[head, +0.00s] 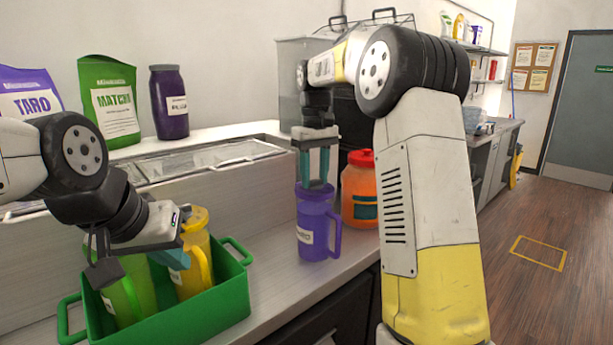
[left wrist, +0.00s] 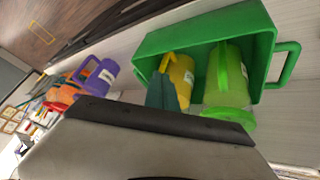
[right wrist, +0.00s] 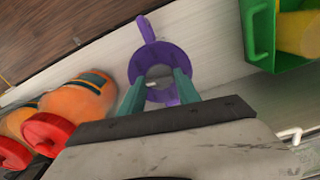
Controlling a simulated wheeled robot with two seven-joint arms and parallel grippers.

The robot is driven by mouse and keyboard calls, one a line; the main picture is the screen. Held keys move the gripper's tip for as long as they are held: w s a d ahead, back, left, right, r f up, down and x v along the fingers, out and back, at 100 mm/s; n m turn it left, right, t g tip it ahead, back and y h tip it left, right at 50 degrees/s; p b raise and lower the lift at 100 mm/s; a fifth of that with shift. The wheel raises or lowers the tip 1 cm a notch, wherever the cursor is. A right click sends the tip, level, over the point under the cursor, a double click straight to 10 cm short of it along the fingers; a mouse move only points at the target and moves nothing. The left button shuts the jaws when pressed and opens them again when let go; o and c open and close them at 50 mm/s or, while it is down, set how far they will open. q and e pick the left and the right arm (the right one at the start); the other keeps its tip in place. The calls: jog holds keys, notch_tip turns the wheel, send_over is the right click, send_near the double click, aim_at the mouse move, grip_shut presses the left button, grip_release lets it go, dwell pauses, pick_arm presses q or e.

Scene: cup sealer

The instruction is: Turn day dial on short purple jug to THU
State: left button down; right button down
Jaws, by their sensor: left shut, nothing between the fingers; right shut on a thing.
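The short purple jug (head: 318,228) stands upright on the counter, its handle to the right and a white label on its front left. My right gripper (head: 317,183) points down from above it. In the right wrist view its teal fingers (right wrist: 158,92) are shut on the grey day dial (right wrist: 158,73) in the middle of the jug's purple top (right wrist: 170,57). The day lettering cannot be read. My left gripper (head: 172,258) is shut and empty above the green crate (head: 222,312), close to the yellow jug (head: 196,260).
The crate holds the yellow jug and a green jug (head: 122,302). An orange jar with a red lid (head: 361,200) stands right behind the purple jug. Matcha (head: 108,105) and taro (head: 28,92) bags and a dark purple jar (head: 169,105) stand on the ledge behind.

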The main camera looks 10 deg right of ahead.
aim_at(315, 180)
jog(key=shift+n, duration=0.8)
jog(key=c, duration=0.9)
grip_release()
jog(key=shift+o, duration=0.2)
jog(key=shift+r, duration=0.1)
notch_tip(315, 180, up, 7)
jog(key=shift+f, duration=0.1)
jog(key=shift+r, duration=0.45)
